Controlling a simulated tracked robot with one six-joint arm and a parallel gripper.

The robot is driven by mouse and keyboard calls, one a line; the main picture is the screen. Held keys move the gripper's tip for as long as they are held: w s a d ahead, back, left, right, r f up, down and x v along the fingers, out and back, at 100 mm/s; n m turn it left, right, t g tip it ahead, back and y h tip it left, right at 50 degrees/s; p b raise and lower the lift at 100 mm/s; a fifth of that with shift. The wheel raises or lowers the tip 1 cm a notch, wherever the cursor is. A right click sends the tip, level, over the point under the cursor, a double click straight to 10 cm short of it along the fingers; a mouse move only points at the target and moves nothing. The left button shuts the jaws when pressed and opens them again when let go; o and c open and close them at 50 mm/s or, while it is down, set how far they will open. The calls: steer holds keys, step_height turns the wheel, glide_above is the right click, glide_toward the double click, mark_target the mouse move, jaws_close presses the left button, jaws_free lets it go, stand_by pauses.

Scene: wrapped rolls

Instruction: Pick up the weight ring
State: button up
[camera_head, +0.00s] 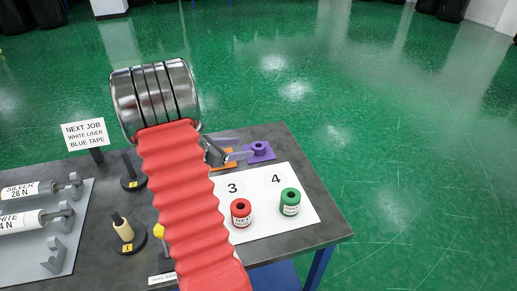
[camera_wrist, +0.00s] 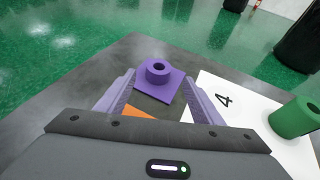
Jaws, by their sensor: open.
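A purple ring-shaped piece with a dark centre hole, which looks like the weight ring, sits on a purple square plate near the table's far edge. The ring (camera_head: 259,147) is right of my gripper (camera_head: 240,146) in the head view. In the wrist view the ring (camera_wrist: 158,68) lies ahead, in line with the gap between the two purple fingers of my gripper (camera_wrist: 159,78). The fingers are open and spread wider than the ring, with nothing held. I cannot tell the exact height of the fingers above the plate (camera_wrist: 172,92).
An orange plate (camera_wrist: 140,112) lies beside the purple one. A white sheet (camera_head: 262,221) carries a red roll (camera_head: 241,213) at 3 and a green roll (camera_head: 290,202) at 4. Black-based posts and a grey rack (camera_head: 60,235) with wrapped rolls stand left. My arm hides the table's middle.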

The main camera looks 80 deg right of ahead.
mark_target(261, 145)
steer(key=shift+x, duration=1.35)
steer(key=shift+x, duration=2.65)
steer(key=shift+w+f, duration=0.1)
steer(key=shift+w, duration=0.1)
steer(key=c, duration=1.2)
